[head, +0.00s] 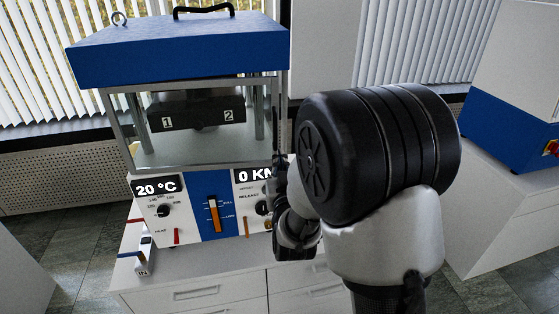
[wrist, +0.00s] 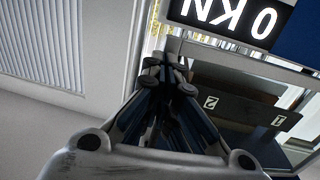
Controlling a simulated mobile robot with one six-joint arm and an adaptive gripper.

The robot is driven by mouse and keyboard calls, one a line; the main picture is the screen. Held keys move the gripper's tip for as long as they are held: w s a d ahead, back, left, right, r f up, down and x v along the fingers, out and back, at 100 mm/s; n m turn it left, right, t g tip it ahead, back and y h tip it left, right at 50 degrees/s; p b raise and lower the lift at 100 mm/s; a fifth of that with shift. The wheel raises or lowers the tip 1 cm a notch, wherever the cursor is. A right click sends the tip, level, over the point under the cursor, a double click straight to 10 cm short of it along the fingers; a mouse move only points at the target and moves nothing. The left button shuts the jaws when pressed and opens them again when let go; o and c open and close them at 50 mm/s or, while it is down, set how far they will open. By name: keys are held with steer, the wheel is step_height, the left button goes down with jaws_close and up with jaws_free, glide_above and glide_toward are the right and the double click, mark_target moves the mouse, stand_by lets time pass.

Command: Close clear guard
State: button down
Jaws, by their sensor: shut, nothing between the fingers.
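The press (head: 180,50) has a blue top and an open-looking chamber with a dark block marked 1 and 2 (head: 195,112). A pale metal frame (head: 118,130) borders the chamber front; I take it for the clear guard's edge. The pane is too transparent to tell how far it is closed. My gripper (head: 280,150) is at the chamber's right front edge, partly hidden by my arm. In the wrist view, my gripper (wrist: 170,75) is shut and empty, beside the frame edge (wrist: 245,57). I cannot tell whether it touches.
The control panel (head: 212,205) below shows 20 °C and 0 KN, with knobs and an orange-white lever. It stands on a white drawer cabinet (head: 205,285). Another blue and white machine (head: 505,130) stands at right. Floor is free at left.

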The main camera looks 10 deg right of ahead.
steer(key=shift+n+y, duration=0.4)
steer(key=shift+y, duration=0.2)
steer(key=w+b, duration=0.1)
steer(key=w, duration=0.1)
steer(key=w+b, duration=0.1)
steer(key=w+d+b, duration=0.1)
steer(key=w, duration=0.1)
steer(key=shift+w, duration=0.35)
steer(key=shift+a+r, duration=0.1)
steer(key=shift+r, duration=0.2)
steer(key=shift+b, duration=0.3)
